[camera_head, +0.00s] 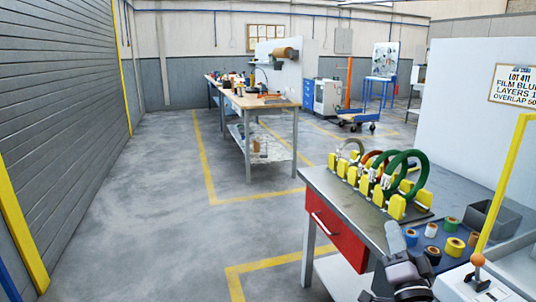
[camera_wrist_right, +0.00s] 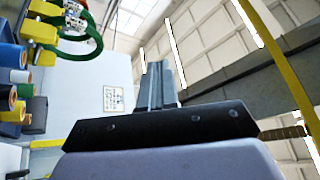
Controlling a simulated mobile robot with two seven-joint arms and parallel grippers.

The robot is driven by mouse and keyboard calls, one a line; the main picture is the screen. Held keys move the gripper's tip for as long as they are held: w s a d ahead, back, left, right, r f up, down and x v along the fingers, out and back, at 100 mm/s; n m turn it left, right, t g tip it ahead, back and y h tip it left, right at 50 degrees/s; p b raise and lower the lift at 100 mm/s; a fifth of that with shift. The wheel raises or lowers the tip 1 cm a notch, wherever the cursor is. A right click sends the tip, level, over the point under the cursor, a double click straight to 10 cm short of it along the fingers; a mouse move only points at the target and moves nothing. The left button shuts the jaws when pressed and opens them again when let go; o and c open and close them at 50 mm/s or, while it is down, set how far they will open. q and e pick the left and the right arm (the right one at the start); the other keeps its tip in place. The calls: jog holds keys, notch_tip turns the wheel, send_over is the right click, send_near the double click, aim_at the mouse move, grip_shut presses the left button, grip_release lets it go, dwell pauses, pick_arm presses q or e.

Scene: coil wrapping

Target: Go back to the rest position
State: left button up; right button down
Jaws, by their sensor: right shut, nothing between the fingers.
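My right gripper (camera_head: 393,232) is at the lower right of the head view, in front of the steel-topped bench with the red drawer. In the right wrist view its fingers (camera_wrist_right: 158,82) are together and empty, against wall and ceiling. My left gripper is in neither view. Green coils (camera_head: 407,168) and a red-brown coil stand in a yellow rack (camera_head: 397,206) on the bench. A green coil (camera_wrist_right: 84,45) also shows in the right wrist view, apart from the fingers.
Tape rolls (camera_head: 454,248) lie on a dark mat near my right gripper, with a grey bin (camera_head: 494,217) behind them. A yellow post (camera_head: 504,185) rises at the right. A wooden-topped bench (camera_head: 258,102) stands farther back. The floor at left is clear.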

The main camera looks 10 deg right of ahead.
jog(key=s+a+f+n+g+y, duration=0.2)
jog(key=s+a+f+n+g, duration=0.2)
jog(key=s+f, duration=0.3)
jog(key=s+a+f+n+g+y+p, duration=0.1)
jog(key=s+a+f+n+g+y, duration=0.2)
jog(key=s+a+f+n, duration=0.3)
jog(key=s+a+f+n+g+y+p, duration=0.1)
jog(key=s+a+f+n+g, duration=0.4)
jog(key=f, duration=0.9)
jog(key=s+a+y, duration=0.1)
jog(key=s+a, duration=0.1)
jog(key=s, duration=0.2)
jog(key=shift+a+y, duration=0.2)
jog(key=shift+y, duration=0.2)
jog(key=shift+d+r, duration=0.1)
jog(key=shift+d, duration=0.05)
